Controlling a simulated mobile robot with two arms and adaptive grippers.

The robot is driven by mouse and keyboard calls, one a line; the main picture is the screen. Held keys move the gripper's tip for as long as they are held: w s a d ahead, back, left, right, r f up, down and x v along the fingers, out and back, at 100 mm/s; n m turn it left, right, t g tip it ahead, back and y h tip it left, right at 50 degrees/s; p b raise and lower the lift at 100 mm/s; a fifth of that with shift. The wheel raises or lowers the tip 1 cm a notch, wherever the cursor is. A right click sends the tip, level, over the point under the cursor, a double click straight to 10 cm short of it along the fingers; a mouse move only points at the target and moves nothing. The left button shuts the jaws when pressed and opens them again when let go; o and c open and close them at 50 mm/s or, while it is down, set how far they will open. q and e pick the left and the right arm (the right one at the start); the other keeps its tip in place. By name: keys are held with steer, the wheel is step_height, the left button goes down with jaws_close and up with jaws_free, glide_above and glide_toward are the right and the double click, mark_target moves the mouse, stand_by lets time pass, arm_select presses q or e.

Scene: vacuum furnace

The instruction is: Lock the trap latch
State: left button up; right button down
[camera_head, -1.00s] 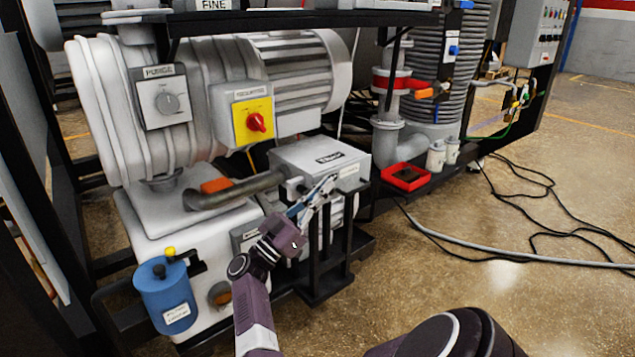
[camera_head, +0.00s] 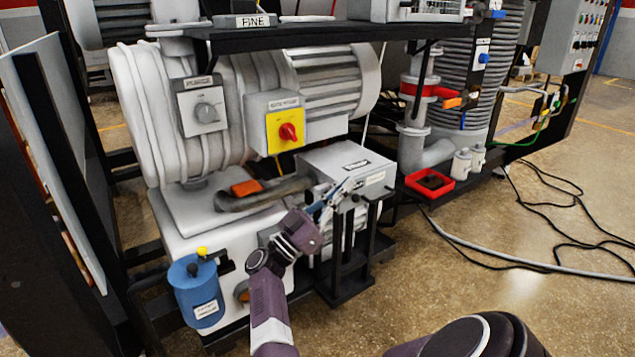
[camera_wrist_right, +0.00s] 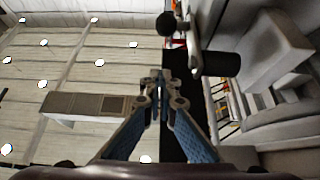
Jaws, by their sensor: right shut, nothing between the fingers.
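I cannot tell for certain which part is the trap latch. A blue canister (camera_head: 196,290) with a white label and a yellow ball-topped knob (camera_head: 202,252) hangs at the lower left of the pump. An orange handle (camera_head: 246,188) lies by a grey pipe. My right gripper (camera_head: 346,186) is shut and empty in front of the pale box beside the pump, away from the canister. In the right wrist view its fingertips (camera_wrist_right: 160,84) are together. Ahead of them show a black ball knob (camera_wrist_right: 167,24) and a dark cylinder (camera_wrist_right: 215,63). My left gripper is out of view.
The pale box (camera_head: 345,166) and a black upright frame (camera_head: 348,265) stand close to the right gripper. A black shelf (camera_head: 300,36) runs above the pump. A red tray (camera_head: 430,183) sits farther right. Cables (camera_head: 560,215) lie on the open floor.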

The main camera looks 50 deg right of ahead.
steer(key=r+v, duration=0.1)
steer(key=v, duration=0.6)
steer(key=shift+w+a, duration=0.2)
steer(key=shift+a, duration=0.55)
